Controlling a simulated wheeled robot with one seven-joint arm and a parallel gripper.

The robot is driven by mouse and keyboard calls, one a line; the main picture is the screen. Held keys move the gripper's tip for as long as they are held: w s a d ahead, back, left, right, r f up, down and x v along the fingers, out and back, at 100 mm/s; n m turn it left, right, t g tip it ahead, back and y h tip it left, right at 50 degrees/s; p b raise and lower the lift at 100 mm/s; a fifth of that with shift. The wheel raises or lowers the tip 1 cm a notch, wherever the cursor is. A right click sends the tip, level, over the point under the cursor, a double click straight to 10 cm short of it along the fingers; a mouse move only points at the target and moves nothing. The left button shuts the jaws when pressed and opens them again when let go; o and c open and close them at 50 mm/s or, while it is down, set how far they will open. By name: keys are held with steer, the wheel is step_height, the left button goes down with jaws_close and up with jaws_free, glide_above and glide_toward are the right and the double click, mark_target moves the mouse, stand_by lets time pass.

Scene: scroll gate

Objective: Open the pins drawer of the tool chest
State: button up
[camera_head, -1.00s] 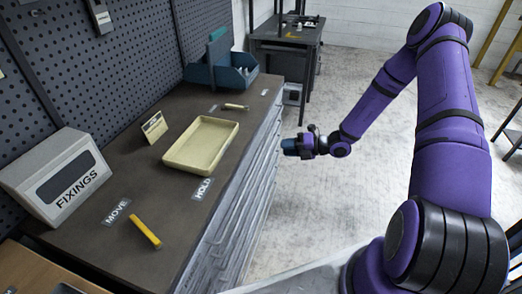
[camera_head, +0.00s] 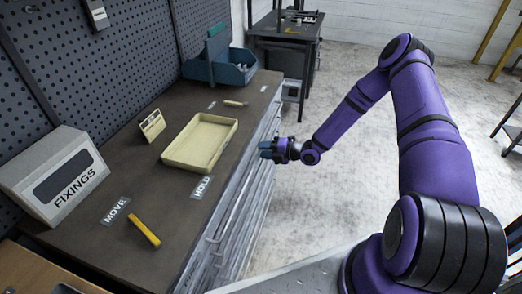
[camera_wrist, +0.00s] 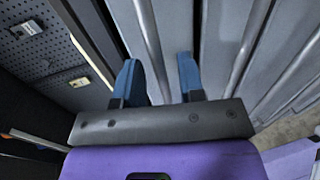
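The tool chest (camera_head: 232,215) is grey, with drawer fronts and long bar handles along its right side. My gripper (camera_head: 265,149) is at the chest's side, near its far part and below the dark top. In the wrist view my gripper (camera_wrist: 158,60) is open, with its two blue fingers apart. A long grey bar handle (camera_wrist: 150,40) runs between the fingers, apparently untouched; I cannot tell whether the tips reach around it. Another bar handle (camera_wrist: 247,45) lies right of the fingers. No drawer label is readable, so I cannot tell which is the pins drawer. No drawer visibly stands out.
On the chest top are a cream tray (camera_head: 228,129), a yellow marker-like object (camera_head: 144,230), a FIXINGS box (camera_head: 55,172), a small card (camera_head: 152,125) and a blue bin (camera_head: 232,70). A dark table (camera_head: 287,40) stands behind.

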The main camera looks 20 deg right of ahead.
steer(key=shift+x, duration=0.85)
steer(key=shift+c, duration=0.2)
jaws_close()
steer(key=shift+d, duration=0.1)
